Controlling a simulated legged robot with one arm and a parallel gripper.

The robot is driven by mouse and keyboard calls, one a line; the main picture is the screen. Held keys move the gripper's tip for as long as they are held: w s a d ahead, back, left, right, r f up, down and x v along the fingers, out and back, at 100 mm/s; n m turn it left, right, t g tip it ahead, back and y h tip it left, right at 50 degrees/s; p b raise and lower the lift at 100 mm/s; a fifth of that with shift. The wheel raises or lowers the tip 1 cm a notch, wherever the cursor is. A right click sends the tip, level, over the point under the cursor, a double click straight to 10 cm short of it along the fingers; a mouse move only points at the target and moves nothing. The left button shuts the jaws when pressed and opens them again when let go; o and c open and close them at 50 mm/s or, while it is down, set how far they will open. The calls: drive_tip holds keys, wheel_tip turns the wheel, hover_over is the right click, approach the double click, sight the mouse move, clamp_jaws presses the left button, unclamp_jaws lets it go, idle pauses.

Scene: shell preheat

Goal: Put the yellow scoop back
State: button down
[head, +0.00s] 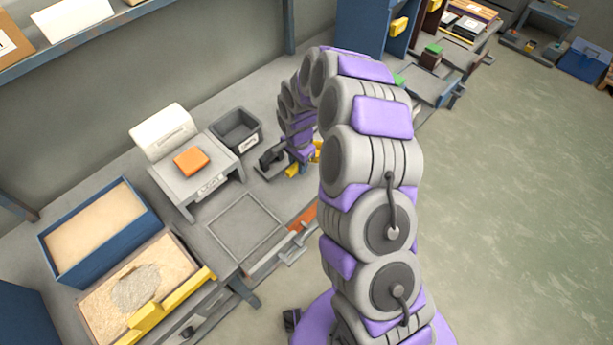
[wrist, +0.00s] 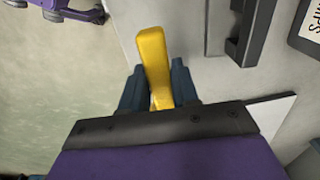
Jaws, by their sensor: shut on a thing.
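The yellow scoop (wrist: 152,55) is between the two dark blue-grey fingers of my gripper (wrist: 160,88) in the wrist view. My gripper is shut on it, and a long yellow part sticks out past the fingertips over the pale bench. In the head view, small yellow parts (head: 292,170) show beside the end of my arm; my arm hides most of the grip. A dark bracket-like holder (head: 270,156) stands on the bench just left of my gripper. It also shows in the wrist view (wrist: 250,35), to the right of and apart from the scoop.
A dark grey bin (head: 237,131) and a grey stand with an orange block (head: 191,161) are left of the holder. A blue-walled sand box (head: 58,257) and a tray with a yellow bar (head: 165,310) are farther left. Open floor (head: 500,210) lies right.

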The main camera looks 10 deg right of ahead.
drive_tip(key=b, duration=0.1)
hover_over(297, 185)
drive_tip(key=f, duration=0.5)
drive_tip(key=shift+s+a, duration=0.1)
drive_tip(key=shift+a, duration=0.1)
drive_tip(key=shift+a+f, duration=0.35)
drive_tip(key=shift+f, duration=0.25)
drive_tip(key=shift+d+f+b, duration=0.15)
drive_tip(key=shift+f+b, duration=0.1)
drive_tip(key=shift+f, duration=0.35)
drive_tip(key=shift+d+f+b, duration=0.15)
drive_tip(key=shift+f+b, duration=0.05)
drive_tip(key=shift+f, duration=0.35)
drive_tip(key=shift+d+f, duration=0.25)
drive_tip(key=shift+f, duration=0.1)
drive_tip(key=shift+d, duration=0.15)
drive_tip(key=c, duration=0.8)
unclamp_jaws()
drive_tip(key=shift+a, duration=0.5)
drive_tip(key=shift+c, duration=0.2)
drive_tip(key=shift+d, duration=0.35)
drive_tip(key=shift+r, duration=0.15)
wheel_tip(297, 185, up, 12)
drive_tip(key=p, duration=0.3)
drive_tip(key=shift+a, duration=0.1)
